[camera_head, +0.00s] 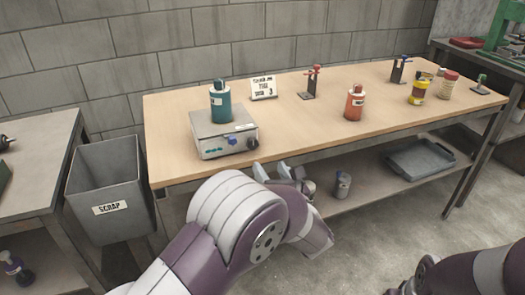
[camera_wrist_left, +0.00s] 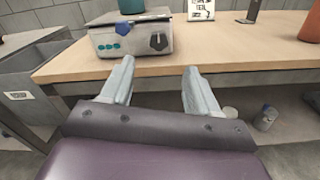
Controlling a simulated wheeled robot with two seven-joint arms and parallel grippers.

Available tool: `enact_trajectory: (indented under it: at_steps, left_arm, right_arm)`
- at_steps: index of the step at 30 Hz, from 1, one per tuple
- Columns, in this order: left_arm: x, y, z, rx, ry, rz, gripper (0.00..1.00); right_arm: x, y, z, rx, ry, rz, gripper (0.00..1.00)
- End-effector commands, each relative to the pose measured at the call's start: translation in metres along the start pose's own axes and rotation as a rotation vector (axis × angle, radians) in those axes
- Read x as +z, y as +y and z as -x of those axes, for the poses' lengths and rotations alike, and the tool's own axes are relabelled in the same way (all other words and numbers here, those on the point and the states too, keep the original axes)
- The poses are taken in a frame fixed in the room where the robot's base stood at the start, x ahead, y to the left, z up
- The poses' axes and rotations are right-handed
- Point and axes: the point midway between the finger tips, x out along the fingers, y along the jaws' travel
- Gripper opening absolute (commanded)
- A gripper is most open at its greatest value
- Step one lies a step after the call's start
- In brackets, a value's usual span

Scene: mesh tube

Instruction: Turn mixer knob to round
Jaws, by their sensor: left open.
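The mixer (camera_head: 210,143) is a grey box on the near left of the table, with a teal canister (camera_head: 220,103) standing on it. Its front has a dark round knob (camera_head: 252,144), a blue part (camera_head: 231,140) and small teal marks. My right gripper is out of view.
A grey scrap bin (camera_head: 110,185) stands left of the table. A white sign (camera_head: 263,88), a red canister (camera_head: 355,103), clamp stands and yellow jars (camera_head: 418,92) are on the table. The lower shelf holds a can (camera_head: 342,185) and a grey tray (camera_head: 418,157).

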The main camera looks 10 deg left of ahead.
Motion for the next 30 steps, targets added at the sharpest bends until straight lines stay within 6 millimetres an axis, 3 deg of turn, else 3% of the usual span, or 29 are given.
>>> enact_trajectory:
  at_steps: [12, 18, 25, 30]
  left_arm:
    - [-0.001, 0.001, -0.098, 0.001, 0.001, -0.003, 0.6]
    - [0.0, 0.0, -0.116, -0.001, 0.0, -0.005, 0.6]
    - [0.0, 0.0, -0.117, -0.002, 0.0, -0.005, 0.6]
    - [0.0, 0.0, -0.116, -0.002, 0.0, -0.005, 0.05]
  right_arm:
    - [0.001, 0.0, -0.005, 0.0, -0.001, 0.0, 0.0]
    - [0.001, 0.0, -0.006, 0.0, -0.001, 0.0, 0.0]
    - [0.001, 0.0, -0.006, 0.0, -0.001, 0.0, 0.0]
    - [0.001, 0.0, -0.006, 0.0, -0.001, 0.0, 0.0]
